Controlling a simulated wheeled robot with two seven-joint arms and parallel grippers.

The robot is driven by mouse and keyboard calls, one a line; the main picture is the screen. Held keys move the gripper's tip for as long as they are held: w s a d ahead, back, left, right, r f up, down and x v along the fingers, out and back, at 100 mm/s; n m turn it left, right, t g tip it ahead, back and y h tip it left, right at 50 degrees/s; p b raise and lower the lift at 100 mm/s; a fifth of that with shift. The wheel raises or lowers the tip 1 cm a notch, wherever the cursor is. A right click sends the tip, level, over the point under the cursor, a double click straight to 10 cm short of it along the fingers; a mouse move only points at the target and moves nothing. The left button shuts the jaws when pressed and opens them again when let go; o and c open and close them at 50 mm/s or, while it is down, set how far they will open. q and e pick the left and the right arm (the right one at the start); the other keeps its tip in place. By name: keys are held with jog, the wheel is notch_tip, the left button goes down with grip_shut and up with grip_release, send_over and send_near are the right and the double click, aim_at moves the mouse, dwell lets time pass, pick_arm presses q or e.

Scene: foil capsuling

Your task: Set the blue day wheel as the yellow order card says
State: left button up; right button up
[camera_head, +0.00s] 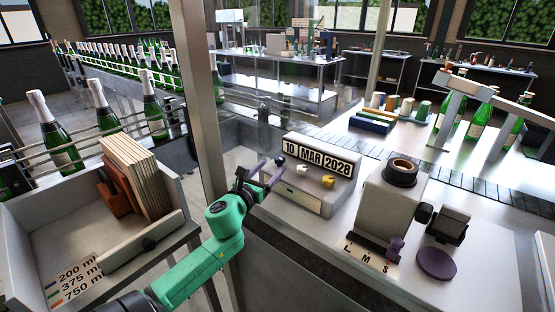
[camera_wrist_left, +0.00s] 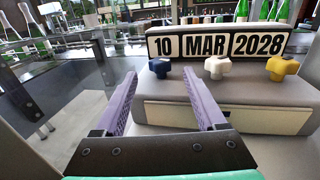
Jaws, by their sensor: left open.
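The date stamper (camera_head: 313,178) shows 10 MAR 2028 on its display (camera_wrist_left: 217,45). Below the display is a row of three knobs. The blue day wheel (camera_wrist_left: 160,68) is at the left, under the 10, and also shows in the head view (camera_head: 280,160). My left gripper (camera_head: 269,171) is open and empty in front of the stamper. In the left wrist view its purple fingers (camera_wrist_left: 160,88) frame the blue wheel from the near side; I cannot tell how far they reach along it. My right gripper is not in view. I cannot make out a yellow order card.
The white knob (camera_wrist_left: 217,67) and yellow knob (camera_wrist_left: 282,67) sit right of the blue wheel. A grey machine (camera_head: 387,205) with an L M S scale stands to the right. A post (camera_head: 200,120) and clear panel stand beside my left arm. A bin (camera_head: 180,222) holds boards at left.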

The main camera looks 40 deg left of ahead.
aim_at(278, 162)
pick_arm(q)
jog(key=x, duration=0.4)
jog(key=shift+w+r, duration=0.1)
jog(key=shift+w, duration=0.15)
jog(key=shift+w+a, duration=0.1)
jog(key=shift+w, duration=0.25)
grip_shut()
jog(key=shift+n+g+y, duration=0.4)
jog(key=shift+n+y, duration=0.4)
jog(key=shift+y, duration=0.4)
jog(key=shift+n+g+y, duration=0.4)
jog(key=shift+n+y, duration=0.2)
jog(key=shift+y, duration=0.3)
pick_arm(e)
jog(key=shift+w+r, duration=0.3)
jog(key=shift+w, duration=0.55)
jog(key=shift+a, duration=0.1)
